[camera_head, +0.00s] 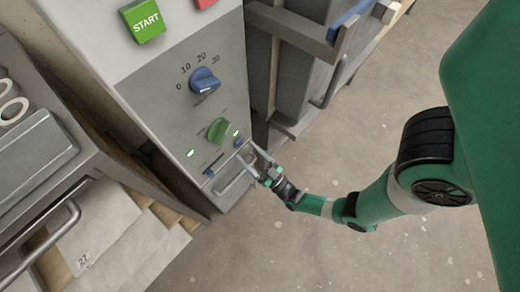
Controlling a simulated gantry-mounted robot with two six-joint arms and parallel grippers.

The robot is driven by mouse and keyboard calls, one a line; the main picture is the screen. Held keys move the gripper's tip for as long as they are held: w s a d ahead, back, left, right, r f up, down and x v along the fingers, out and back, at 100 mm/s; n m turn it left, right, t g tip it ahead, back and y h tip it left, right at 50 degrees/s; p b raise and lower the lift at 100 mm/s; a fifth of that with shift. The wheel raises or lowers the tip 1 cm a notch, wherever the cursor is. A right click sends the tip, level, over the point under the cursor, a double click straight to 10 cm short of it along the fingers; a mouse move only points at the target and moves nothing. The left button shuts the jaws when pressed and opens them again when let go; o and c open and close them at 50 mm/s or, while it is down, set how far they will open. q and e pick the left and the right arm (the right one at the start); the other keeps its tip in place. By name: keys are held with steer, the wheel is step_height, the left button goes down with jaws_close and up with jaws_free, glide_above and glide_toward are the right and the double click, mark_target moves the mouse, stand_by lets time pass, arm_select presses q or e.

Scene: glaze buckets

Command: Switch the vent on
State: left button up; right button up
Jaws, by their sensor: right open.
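The grey control panel (165,112) of a cabinet faces me. It carries a green knob (218,130) with small lit lamps near it, and below that a small blue switch (238,143) and a blue part (209,172) at the left. The labels there are too small to read, so I cannot tell which control is the vent's. My right gripper (252,160) is open, its fingers pointing at the panel's lower right, just below the small blue switch. I cannot tell whether a finger touches the panel. My left gripper is not in view.
A blue dial (204,80) marked 0 to 30 and a green START button (143,20) sit higher on the cabinet. A metal handle (234,184) is at its lower end. The floor (330,250) is clear.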

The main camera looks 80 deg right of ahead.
steer(key=v, duration=0.9)
steer(key=shift+s, duration=0.35)
steer(key=shift+a+f, duration=0.1)
